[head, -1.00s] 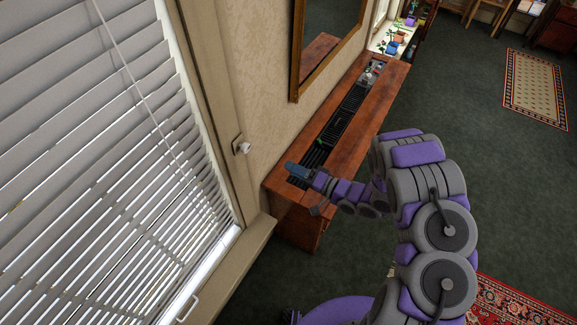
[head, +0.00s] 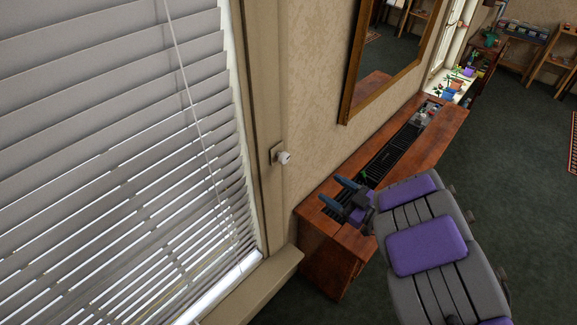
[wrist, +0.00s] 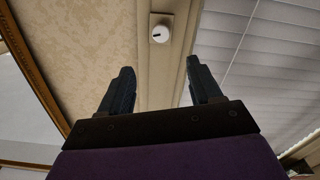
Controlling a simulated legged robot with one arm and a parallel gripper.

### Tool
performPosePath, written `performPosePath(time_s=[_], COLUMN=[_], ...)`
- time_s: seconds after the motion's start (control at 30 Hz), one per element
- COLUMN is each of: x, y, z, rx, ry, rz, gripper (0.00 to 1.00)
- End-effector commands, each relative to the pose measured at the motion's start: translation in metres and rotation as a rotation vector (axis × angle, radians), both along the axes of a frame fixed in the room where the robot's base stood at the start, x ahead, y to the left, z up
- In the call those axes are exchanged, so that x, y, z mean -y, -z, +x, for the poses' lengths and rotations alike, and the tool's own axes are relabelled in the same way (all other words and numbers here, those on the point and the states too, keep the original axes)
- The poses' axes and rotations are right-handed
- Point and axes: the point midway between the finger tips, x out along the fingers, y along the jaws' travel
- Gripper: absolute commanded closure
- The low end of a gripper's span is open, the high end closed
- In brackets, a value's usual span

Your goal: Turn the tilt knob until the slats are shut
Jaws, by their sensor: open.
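The tilt knob (head: 283,157) is a small white round knob on a plate on the window frame, right of the blind. In the wrist view the knob (wrist: 160,33) shows a dark mark on its face and sits ahead of the fingers, between their lines. The white slats (head: 110,130) of the blind are tilted, with light showing through gaps in the lower part. My gripper (head: 339,193) is open and empty, right of the knob and lower in the head view. In the wrist view my gripper (wrist: 161,88) has its fingers spread apart, not touching the knob.
A wooden cabinet (head: 440,140) with a dark grille top stands along the wall below a framed mirror (head: 395,50). A window sill (head: 260,285) juts out under the blind. A pull cord (head: 190,95) hangs before the slats. Potted plants (head: 455,85) stand farther back.

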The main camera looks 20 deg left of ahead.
Motion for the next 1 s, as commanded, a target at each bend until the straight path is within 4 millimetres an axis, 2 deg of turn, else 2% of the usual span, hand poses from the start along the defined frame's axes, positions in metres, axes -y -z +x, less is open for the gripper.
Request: performPosePath(time_s=[0.23, 0.8, 1.0], x=[-0.030, -0.130, -0.150], y=[-0.001, -0.001, 0.000], z=[0.009, 0.052, 0.061], rx=[0.001, -0.002, -0.003], ry=[-0.010, -0.006, -0.005], rz=[0.001, 0.007, 0.003], gripper=[0.36, 0.36, 0.36])
